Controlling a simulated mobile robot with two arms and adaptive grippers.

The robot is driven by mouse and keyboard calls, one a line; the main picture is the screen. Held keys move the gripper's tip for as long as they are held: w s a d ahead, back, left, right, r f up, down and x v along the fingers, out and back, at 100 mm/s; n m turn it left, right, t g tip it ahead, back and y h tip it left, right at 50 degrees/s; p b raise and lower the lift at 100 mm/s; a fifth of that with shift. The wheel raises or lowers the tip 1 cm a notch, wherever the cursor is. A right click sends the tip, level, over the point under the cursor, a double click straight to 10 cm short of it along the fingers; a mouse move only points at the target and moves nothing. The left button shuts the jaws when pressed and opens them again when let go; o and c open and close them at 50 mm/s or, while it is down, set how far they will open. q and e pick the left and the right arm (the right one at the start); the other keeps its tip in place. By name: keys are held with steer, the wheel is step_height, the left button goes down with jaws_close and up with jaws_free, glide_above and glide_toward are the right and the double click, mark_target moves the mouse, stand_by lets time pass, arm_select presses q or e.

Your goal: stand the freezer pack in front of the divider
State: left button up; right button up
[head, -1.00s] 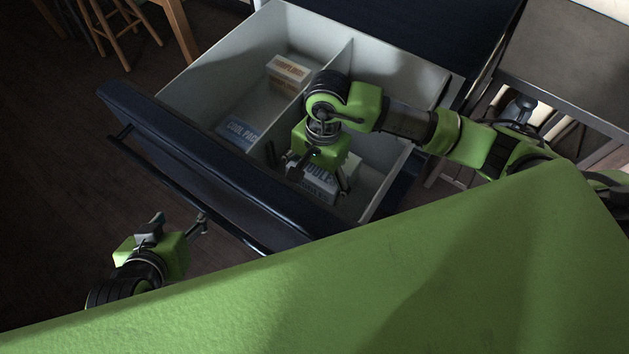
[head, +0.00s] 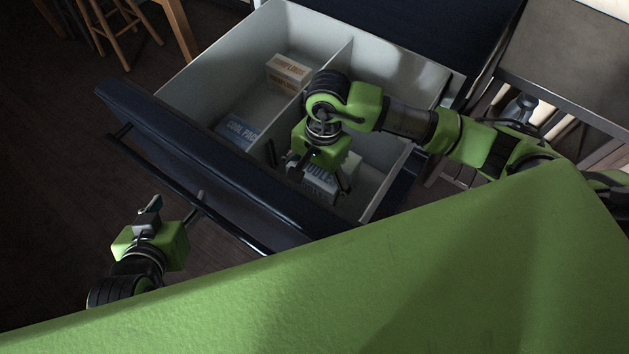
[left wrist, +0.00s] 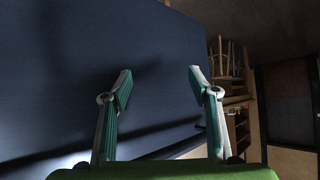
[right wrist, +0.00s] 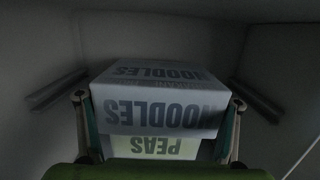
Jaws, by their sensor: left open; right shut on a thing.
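The freezer pack, a blue piece lettered COOL PAC (head: 237,131), lies low in the left compartment of the open drawer, near its front panel. The divider (head: 339,62) is a pale upright wall splitting the drawer. My right gripper (head: 320,180) is down in the right compartment, shut on the white noodles box (right wrist: 160,108).
A dumplings box (head: 289,72) sits at the back of the left compartment. The dark drawer front (head: 200,150) with its bar handle (head: 180,190) stands between my left gripper and the inside. Bare floor lies between the dumplings box and the blue pack.

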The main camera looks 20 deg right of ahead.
arm_select(q)
steer(key=shift+w+d+r, duration=0.15)
steer(key=shift+w+r, duration=0.05)
steer(key=shift+w+r+t, duration=0.15)
steer(key=shift+w+t, duration=0.05)
steer(key=shift+t, duration=0.2)
arm_select(e)
steer(key=shift+f, duration=0.1)
arm_select(q)
steer(key=shift+w+d+r, duration=0.25)
steer(key=shift+w+r, duration=0.15)
steer(key=shift+r, duration=0.1)
arm_select(e)
steer(key=o, duration=1.5)
steer(key=shift+s+f, duration=0.1)
steer(key=shift+f, duration=0.05)
steer(key=shift+c, duration=0.2)
